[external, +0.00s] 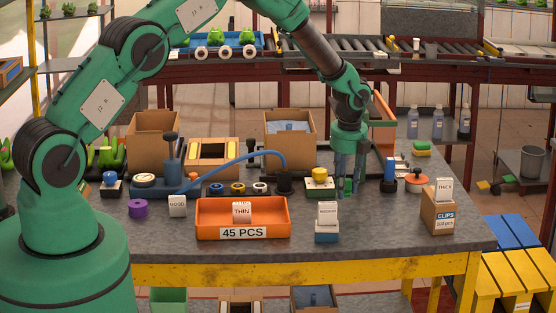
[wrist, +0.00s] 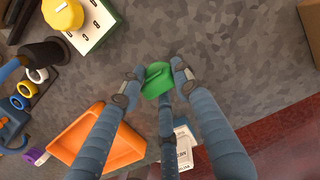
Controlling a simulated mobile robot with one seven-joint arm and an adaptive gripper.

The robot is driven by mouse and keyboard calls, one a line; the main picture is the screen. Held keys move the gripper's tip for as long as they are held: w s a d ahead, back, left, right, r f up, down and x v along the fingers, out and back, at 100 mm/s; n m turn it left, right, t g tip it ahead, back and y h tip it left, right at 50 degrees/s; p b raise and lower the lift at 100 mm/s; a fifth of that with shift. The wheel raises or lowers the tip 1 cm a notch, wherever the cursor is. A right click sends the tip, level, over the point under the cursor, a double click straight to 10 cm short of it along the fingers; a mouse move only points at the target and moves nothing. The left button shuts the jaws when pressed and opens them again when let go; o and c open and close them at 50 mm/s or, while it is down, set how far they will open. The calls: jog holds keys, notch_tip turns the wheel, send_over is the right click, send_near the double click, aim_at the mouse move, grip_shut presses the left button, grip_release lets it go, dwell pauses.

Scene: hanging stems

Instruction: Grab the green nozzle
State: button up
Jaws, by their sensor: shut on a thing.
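The green nozzle (wrist: 157,80) is between the fingertips of my gripper (wrist: 155,88) in the wrist view, with pads touching it on both sides. My gripper is shut on it. In the external view my gripper (external: 347,188) points straight down at the grey table, right of the white box with the yellow knob. The nozzle is small there and mostly covered by the fingers. I cannot tell whether it is still touching the table.
An orange tray (external: 283,215) labelled 45 PCS stands to the left at the front. A white box with a yellow knob (external: 319,179) is close on the left. A blue-based card holder (external: 327,235) stands in front. A CLIPS box (external: 437,215) is at the right edge.

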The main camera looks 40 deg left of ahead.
jog(key=shift+s+a+r, duration=0.15)
jog(key=shift+s, duration=1.65)
